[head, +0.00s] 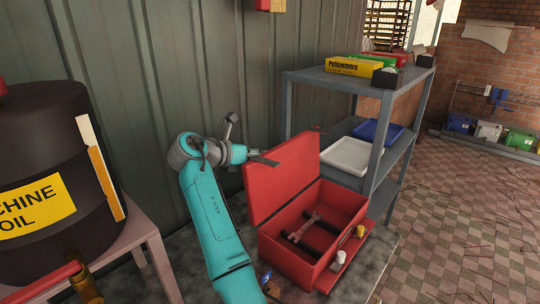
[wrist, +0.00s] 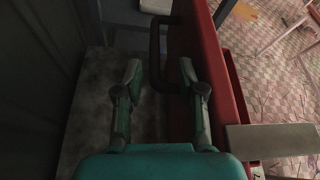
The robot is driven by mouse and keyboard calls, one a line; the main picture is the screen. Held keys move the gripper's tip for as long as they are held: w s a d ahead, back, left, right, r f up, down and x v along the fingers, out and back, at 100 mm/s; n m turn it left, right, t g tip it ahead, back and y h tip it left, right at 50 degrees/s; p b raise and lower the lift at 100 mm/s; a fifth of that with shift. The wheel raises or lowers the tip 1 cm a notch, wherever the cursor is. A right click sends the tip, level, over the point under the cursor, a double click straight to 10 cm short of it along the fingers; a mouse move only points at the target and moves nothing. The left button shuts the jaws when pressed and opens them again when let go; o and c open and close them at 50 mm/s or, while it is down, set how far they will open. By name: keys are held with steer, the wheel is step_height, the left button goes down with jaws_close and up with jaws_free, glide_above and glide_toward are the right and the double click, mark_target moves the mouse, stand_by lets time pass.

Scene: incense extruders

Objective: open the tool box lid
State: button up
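The red tool box (head: 284,256) stands open on a low surface in the head view. Its red lid (head: 283,178) is raised, roughly upright, along the box's left-back side. In the wrist view a red panel (wrist: 208,75) runs down the right, with a dark U-shaped handle (wrist: 155,45) beside it. My gripper (wrist: 160,72) is open, its two fingers apart on either side of the handle's near end. I cannot tell whether they touch it.
A grey shelf (head: 365,84) with a white tray (head: 346,157) and a blue tray (head: 379,131) stands right of the box. A black oil drum (head: 45,150) is at left. A corrugated wall is close behind my arm. Tiled floor lies open at right.

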steer(key=shift+v, duration=2.15)
